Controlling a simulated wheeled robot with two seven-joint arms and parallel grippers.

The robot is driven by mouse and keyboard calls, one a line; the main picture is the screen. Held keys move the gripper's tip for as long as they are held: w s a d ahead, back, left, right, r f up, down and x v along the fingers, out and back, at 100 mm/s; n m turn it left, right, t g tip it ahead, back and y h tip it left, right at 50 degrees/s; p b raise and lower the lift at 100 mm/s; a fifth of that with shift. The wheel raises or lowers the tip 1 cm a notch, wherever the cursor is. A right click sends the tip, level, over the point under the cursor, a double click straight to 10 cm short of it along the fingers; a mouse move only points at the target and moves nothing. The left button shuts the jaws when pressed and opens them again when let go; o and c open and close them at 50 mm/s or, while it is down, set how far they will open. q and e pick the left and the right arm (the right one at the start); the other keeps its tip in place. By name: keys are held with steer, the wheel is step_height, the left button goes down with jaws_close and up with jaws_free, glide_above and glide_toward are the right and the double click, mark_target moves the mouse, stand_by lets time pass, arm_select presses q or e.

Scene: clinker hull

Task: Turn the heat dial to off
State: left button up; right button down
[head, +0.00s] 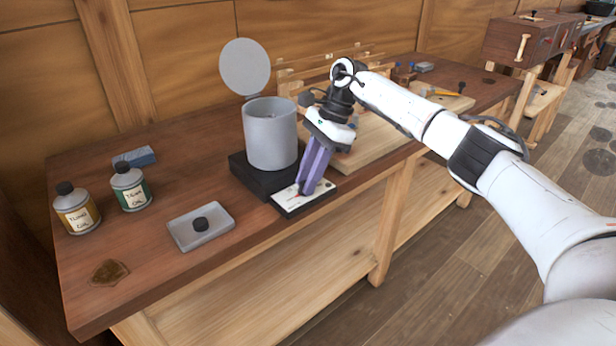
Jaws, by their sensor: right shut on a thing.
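The grey pot (270,134) stands on a black heater base (240,170) with its round lid (245,67) raised open. A white control panel (288,202) with small markings sits at the base's front right. My right gripper (308,188) points down onto this panel, its purple fingers shut on the heat dial. The dial itself is hidden by the fingers, so its setting cannot be read. My left gripper is not in view.
Two oil bottles, yellow-labelled (77,210) and green-labelled (131,188), stand at the left near a blue-grey block (134,157). A grey tray (188,238) holding a black knob-like piece (201,224) lies in front. A wooden board (362,150) lies behind my right gripper.

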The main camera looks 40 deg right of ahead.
steer(key=c, duration=1.5)
jaws_free()
steer(key=shift+r, duration=0.1)
steer(key=v, duration=1)
steer(key=shift+r, duration=0.1)
